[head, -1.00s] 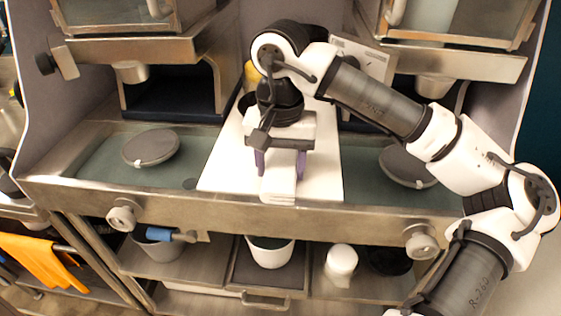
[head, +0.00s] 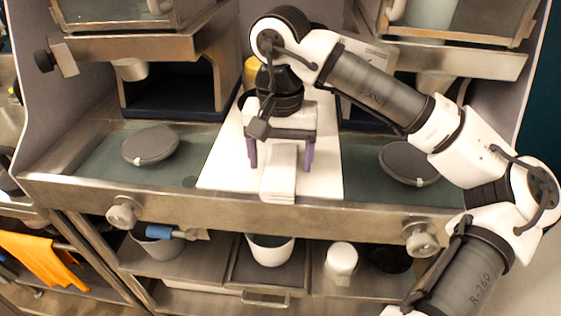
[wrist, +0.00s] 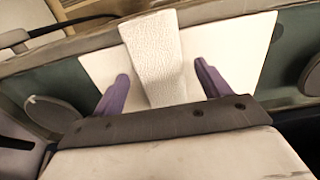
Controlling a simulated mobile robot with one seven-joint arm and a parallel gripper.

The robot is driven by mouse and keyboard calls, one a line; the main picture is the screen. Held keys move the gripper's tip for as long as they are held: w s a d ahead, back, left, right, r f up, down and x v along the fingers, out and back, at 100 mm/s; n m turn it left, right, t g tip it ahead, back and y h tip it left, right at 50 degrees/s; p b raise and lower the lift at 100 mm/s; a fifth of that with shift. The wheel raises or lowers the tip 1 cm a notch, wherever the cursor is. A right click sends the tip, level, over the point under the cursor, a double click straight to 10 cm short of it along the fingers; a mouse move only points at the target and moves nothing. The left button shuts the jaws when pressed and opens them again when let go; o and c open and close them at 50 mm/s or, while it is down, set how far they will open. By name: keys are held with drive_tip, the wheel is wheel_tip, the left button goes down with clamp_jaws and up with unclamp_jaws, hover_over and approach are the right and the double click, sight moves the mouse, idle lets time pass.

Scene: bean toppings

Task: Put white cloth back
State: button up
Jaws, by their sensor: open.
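In the wrist view the textured cloth (wrist: 153,55) runs between the two purple fingers and is apart from both. My gripper (head: 281,168) is open and empty above the board, with one purple finger on each side of the cloth. In the wrist view my gripper (wrist: 161,75) also shows wide open.
Grey round lids lie on the counter, one at left (head: 150,146) and one at right (head: 408,163). A white pot (head: 270,250) and a white cup (head: 341,261) stand on the shelf below. An orange cloth (head: 40,258) hangs at far left. Dispensers overhang both sides.

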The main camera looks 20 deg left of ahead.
sight(280, 166)
wheel_tip(280, 166, up, 11)
drive_tip(key=shift+f+b, duration=0.2)
drive_tip(key=shift+b, duration=0.15)
idle(0.4)
